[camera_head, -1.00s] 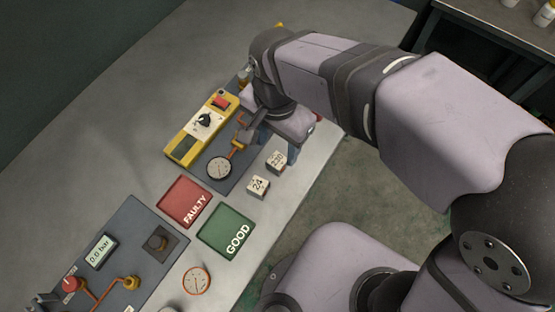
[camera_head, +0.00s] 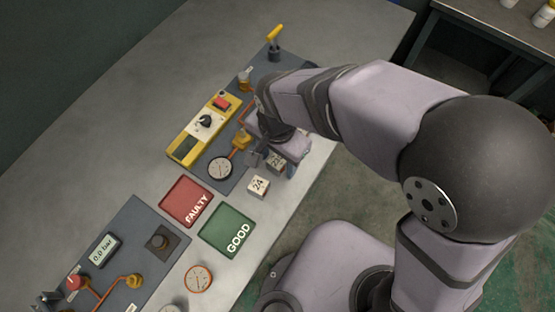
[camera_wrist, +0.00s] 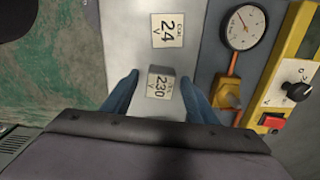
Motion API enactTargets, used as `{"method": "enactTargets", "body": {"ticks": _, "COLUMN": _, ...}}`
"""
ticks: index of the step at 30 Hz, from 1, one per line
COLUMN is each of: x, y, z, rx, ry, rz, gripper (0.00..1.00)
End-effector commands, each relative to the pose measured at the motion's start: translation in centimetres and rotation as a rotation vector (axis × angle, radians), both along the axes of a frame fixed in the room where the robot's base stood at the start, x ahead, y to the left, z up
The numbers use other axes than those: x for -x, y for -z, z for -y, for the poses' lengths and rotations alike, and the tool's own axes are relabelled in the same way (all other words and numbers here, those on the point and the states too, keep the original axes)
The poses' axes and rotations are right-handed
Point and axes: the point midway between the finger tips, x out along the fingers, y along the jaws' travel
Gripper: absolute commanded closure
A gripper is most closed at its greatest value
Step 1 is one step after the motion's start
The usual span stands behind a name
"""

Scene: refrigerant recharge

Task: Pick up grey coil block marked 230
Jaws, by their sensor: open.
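The grey coil block marked 230 (camera_wrist: 159,85) sits on the light bench surface. In the wrist view it lies between the two blue fingers of my gripper (camera_wrist: 160,92), with a gap on each side. My gripper is open and holds nothing. In the head view the 230 block (camera_head: 275,161) is partly hidden by my gripper (camera_head: 277,160), which is above it. A similar coil block marked 24 (camera_head: 259,186) sits beside it; it also shows in the wrist view (camera_wrist: 167,31).
A pressure gauge (camera_head: 220,168) and orange piping lie on a dark panel beside the blocks. A yellow control box (camera_head: 200,128) stands behind. A red FAULTY tray (camera_head: 186,201) and a green GOOD tray (camera_head: 227,231) are nearby. The bench edge is close to the blocks.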

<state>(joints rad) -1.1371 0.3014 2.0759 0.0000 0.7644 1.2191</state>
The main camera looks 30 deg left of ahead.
Motion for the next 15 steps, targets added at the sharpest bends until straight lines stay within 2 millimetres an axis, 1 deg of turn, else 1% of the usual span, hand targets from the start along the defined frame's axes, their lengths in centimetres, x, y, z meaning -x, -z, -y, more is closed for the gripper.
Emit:
{"method": "enactTargets", "body": {"ticks": 5, "x": 0.00, "y": 0.07, "z": 0.00, "rx": 0.000, "ry": 0.000, "rz": 0.000, "gripper": 0.47}}
{"method": "enactTargets", "body": {"ticks": 6, "x": -0.01, "y": 0.07, "z": 0.00, "rx": 0.000, "ry": 0.000, "rz": 0.000, "gripper": 0.49}}
{"method": "enactTargets", "body": {"ticks": 11, "x": -0.01, "y": 0.05, "z": 0.01, "rx": 0.000, "ry": 0.000, "rz": 0.000, "gripper": 0.88}}
{"method": "enactTargets", "body": {"ticks": 12, "x": -0.01, "y": 0.05, "z": 0.01, "rx": 0.000, "ry": 0.000, "rz": 0.000, "gripper": 0.91}}
{"method": "enactTargets", "body": {"ticks": 15, "x": -0.02, "y": 0.02, "z": -0.02, "rx": -0.001, "ry": 0.000, "rz": 0.000, "gripper": 0.90}}
